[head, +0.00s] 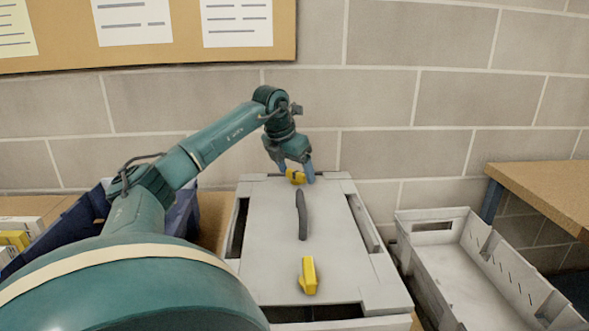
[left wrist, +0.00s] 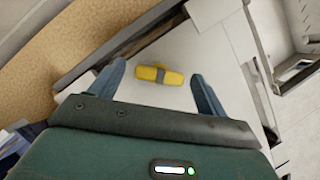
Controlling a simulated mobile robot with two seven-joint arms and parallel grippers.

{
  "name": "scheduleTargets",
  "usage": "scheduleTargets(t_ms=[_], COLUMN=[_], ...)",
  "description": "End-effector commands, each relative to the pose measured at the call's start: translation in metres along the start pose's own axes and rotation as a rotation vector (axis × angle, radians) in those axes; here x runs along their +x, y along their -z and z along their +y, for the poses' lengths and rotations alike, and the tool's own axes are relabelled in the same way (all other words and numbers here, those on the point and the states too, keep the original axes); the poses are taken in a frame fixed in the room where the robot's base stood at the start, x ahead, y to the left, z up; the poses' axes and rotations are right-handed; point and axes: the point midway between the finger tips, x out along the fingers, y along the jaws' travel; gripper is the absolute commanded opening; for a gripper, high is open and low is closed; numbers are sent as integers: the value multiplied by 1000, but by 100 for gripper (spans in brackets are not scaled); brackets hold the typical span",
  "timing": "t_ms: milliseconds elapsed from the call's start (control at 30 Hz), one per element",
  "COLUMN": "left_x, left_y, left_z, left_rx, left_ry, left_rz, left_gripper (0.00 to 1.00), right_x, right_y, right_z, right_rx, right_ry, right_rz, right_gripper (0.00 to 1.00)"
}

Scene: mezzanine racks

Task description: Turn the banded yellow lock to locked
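The banded yellow lock (left wrist: 146,73) has a dark band around its middle and sits on the pale grey lid of a crate. In the left wrist view it lies nearly crosswise between my left fingertips (left wrist: 158,80), with a gap on each side. In the head view the banded lock (head: 296,177) is at the far end of the lid, partly hidden by my left gripper (head: 296,172). My left gripper is open, its two blue fingers straddling the lock; contact does not show. My right gripper is in neither view.
A plain yellow lock (head: 309,275) sits at the lid's near end, with a dark handle (head: 301,214) between the two. An empty grey bin (head: 437,240) stands right, near a wooden tabletop (head: 545,187). A dark blue bin (head: 70,232) stands left. A block wall (head: 400,100) rises behind.

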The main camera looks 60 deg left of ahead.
Motion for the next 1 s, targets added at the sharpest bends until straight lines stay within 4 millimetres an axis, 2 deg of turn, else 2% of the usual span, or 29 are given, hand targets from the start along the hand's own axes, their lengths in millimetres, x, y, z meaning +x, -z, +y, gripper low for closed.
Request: scheduleTargets(t_ms=[67, 733, 1000], left_x=[0, -1, -2], left_y=[0, 0, 0], left_z=[0, 0, 1], left_rx=[0, 0, 23], left_ry=[0, 0, 10], left_rz=[0, 0, 1], left_gripper=[69, 14, 13], right_x=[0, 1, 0], right_y=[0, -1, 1], right_z=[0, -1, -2], right_rx=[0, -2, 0], right_ry=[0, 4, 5], right_rz=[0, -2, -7], right_gripper=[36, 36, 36])
